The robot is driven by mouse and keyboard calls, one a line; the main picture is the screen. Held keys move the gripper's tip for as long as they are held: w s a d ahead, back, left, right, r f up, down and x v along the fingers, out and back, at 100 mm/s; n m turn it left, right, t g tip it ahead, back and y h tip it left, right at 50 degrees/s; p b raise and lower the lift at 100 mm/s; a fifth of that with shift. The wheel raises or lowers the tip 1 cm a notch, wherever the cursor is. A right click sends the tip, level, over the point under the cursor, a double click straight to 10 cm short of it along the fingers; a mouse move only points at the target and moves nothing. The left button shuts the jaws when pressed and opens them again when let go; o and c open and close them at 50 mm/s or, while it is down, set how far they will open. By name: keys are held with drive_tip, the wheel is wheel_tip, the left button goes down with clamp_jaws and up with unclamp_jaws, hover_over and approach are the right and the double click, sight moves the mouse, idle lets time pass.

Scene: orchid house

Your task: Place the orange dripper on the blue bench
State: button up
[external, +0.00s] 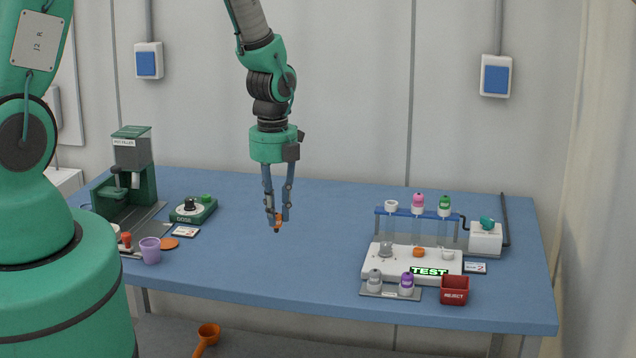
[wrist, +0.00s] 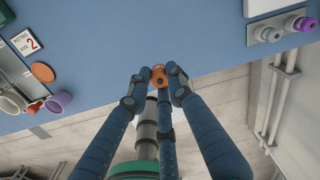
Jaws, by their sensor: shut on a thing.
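A small orange piece, which looks like the orange dripper (external: 277,224), is held between the fingertips of my gripper (external: 277,214). My gripper points down and is shut on it, above the middle of the blue bench (external: 310,260), with a gap beneath. In the wrist view the orange dripper (wrist: 159,75) sits between the blue fingers of my gripper (wrist: 159,78), which hide part of it. The blue bench (wrist: 150,35) shows behind it in that view.
At right stand a white test station (external: 375,263) with a tube rack, grey and purple bottles, and a red reject bin (external: 455,290). At left are a green pot filler (external: 134,165), a purple cup (external: 150,250) and an orange disc (external: 168,243). The bench middle is clear.

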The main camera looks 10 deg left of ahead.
drive_tip(key=s+a+f+n+b, duration=0.1)
drive_tip(key=s+a+f, duration=0.1)
drive_tip(key=s+a, duration=0.4)
drive_tip(key=s+a+f+n+b, duration=0.1)
drive_tip(key=s+a+f+n, duration=0.1)
drive_tip(key=s+a, duration=0.5)
drive_tip(key=shift+s+a+f, duration=0.15)
drive_tip(key=shift+a+f, duration=0.2)
drive_tip(key=shift+f, duration=0.2)
drive_tip(key=w+d, duration=0.1)
drive_tip(key=w, duration=0.4)
drive_tip(key=w+d+f, duration=0.1)
drive_tip(key=w+d, duration=0.1)
drive_tip(key=w, duration=0.3)
drive_tip(key=w+d, duration=0.2)
drive_tip(key=w, duration=0.3)
drive_tip(key=shift+w+f, duration=0.1)
drive_tip(key=shift+f, duration=0.15)
drive_tip(key=shift+f+p, duration=0.3)
drive_tip(key=shift+f, duration=1.45)
drive_tip(key=shift+f, duration=0.1)
